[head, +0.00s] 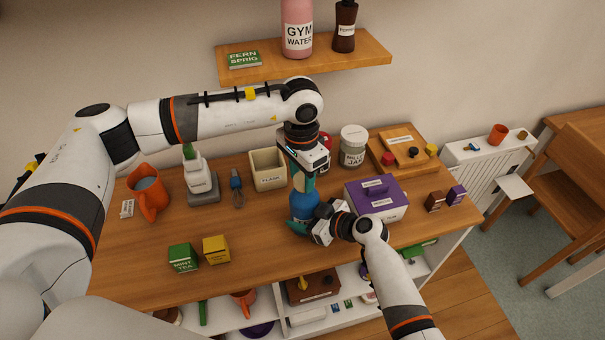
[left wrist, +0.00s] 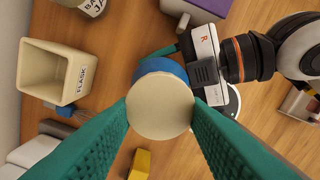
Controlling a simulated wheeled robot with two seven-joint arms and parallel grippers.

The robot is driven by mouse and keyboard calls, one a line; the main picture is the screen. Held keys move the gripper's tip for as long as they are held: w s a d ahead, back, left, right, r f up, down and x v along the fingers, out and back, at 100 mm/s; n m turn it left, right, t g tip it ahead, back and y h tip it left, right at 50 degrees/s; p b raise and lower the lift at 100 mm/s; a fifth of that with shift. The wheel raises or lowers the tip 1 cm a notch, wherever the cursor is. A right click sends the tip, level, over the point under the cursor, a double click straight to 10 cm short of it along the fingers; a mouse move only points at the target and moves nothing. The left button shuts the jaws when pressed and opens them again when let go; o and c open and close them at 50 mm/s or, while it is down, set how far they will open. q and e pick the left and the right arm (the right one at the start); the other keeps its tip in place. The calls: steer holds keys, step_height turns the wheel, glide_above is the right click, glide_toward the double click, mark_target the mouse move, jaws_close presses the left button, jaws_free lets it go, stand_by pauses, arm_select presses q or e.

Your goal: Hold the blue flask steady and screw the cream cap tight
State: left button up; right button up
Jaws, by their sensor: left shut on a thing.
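The blue flask (head: 304,206) stands upright near the middle of the wooden table. The round cream cap (left wrist: 160,106) sits over the top of the flask, whose blue rim (left wrist: 160,68) shows past it in the left wrist view. My left gripper (head: 303,178) points down from above, its teal fingers shut on opposite sides of the cap. My right gripper (head: 299,227) comes in low from the right, with its teal fingers around the flask body; its far finger is hidden in the head view. Whether a gap lies between cap and flask is hidden.
A cream box labelled FLASK (head: 268,170) stands behind left. A purple box (head: 377,198) is close on the right, and a jar (head: 353,147) is behind. Yellow (head: 216,249) and green (head: 183,257) tea boxes stand front left. The table between is clear.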

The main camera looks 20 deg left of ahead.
arm_select(q)
steer(key=shift+m, duration=1)
arm_select(e)
steer(key=shift+f, duration=0.1)
arm_select(q)
steer(key=o, duration=1)
